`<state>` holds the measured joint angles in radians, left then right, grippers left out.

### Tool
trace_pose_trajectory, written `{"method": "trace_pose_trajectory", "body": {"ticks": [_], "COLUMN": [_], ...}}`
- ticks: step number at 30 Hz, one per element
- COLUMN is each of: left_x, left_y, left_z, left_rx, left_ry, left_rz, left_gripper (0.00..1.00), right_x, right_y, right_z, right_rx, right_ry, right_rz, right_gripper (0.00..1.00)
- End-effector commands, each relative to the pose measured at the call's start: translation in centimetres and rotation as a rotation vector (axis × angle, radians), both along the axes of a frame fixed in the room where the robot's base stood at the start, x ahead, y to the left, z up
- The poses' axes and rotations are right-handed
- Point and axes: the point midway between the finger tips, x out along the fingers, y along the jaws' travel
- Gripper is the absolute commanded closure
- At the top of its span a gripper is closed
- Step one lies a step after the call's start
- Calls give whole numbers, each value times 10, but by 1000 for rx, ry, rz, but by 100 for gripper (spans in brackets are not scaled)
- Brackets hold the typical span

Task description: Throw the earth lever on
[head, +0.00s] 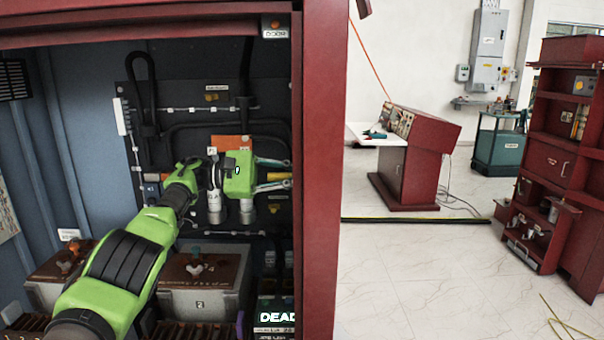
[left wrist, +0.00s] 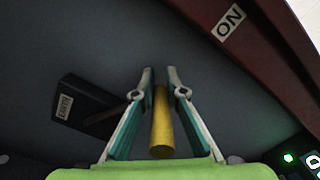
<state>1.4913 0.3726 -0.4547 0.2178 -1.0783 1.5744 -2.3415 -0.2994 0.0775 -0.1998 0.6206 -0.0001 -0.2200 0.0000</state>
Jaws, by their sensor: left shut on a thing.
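The lever's yellow handle (left wrist: 161,125) lies between the two fingers of my left gripper (left wrist: 159,85), which is shut on it. In the head view my left gripper (head: 285,174) is inside the cabinet near its right edge, with the yellow handle (head: 279,177) showing between its fingers. A dark block (left wrist: 92,104) with a label that seems to read EARTH is beside the handle in the left wrist view. My right gripper is in neither view.
The red cabinet post (head: 319,180) stands close to the right of my gripper. Grey boxes (head: 200,290) sit below my arm, and dark cables (head: 145,95) hang on the back panel. Open tiled floor (head: 410,280), a red desk (head: 420,165) and red shelving (head: 555,150) are outside.

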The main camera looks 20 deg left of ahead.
Motion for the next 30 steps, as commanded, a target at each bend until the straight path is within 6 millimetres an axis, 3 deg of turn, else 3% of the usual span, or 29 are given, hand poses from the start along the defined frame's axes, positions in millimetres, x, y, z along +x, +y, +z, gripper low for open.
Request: {"method": "trace_pose_trajectory", "body": {"ticks": [1, 7, 8, 9, 10, 20, 30], "left_x": [5, 5, 5, 5, 5, 4, -17], "left_y": [5, 5, 5, 5, 5, 10, 59], "left_z": [-11, -12, -12, -12, -12, -12, -3], "left_rx": [10, 11, 11, 11, 11, 10, 6], "left_ry": [16, 19, 19, 20, 20, 21, 9], "left_rz": [26, 26, 26, 26, 26, 27, 22], "left_gripper": [100, 100, 80, 70, 68, 68, 68], "right_x": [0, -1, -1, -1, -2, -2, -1], "right_y": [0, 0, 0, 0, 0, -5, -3], "right_z": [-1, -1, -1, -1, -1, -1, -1], "right_rx": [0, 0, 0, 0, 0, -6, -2], "right_ry": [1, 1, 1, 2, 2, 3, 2], "right_rz": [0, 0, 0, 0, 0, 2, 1], "right_gripper": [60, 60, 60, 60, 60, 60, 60]}}
